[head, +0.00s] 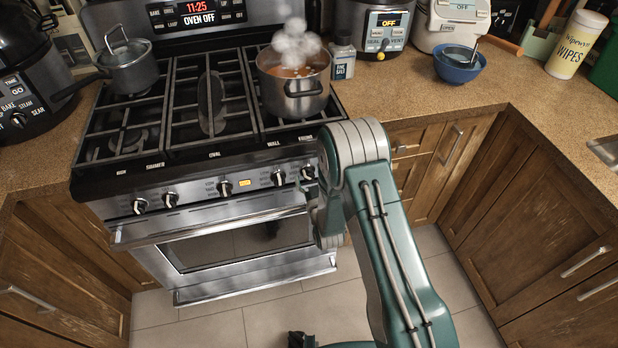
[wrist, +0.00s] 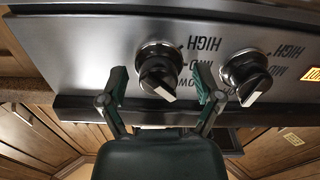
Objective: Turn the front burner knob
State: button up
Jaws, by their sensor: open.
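The stove front (head: 215,190) carries a row of black burner knobs in the head view. In the wrist view, upside down, one black knob (wrist: 158,82) with a pale pointer edge sits on the steel panel, just ahead of my gripper (wrist: 160,72). The two fingers are open, one on each side of this knob, and do not appear to touch it. A second knob (wrist: 247,76) is just right of the right finger. By position, the knob ahead matches the rightmost knob (head: 308,172) in the head view. My arm mostly hides the gripper there.
A steaming pot (head: 302,96) stands on the right burners, and a lidded pan (head: 128,72) is at back left. The oven door handle (head: 210,221) runs below the knobs. Wooden cabinets (head: 550,215) close in on the right; the tiled floor ahead is open.

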jog(key=shift+d, duration=0.1)
jog(key=c, duration=1.1)
jog(key=shift+c, duration=0.2)
jog(key=shift+m, duration=0.3)
jog(key=m, duration=0.3)
jog(key=shift+m, duration=2.6)
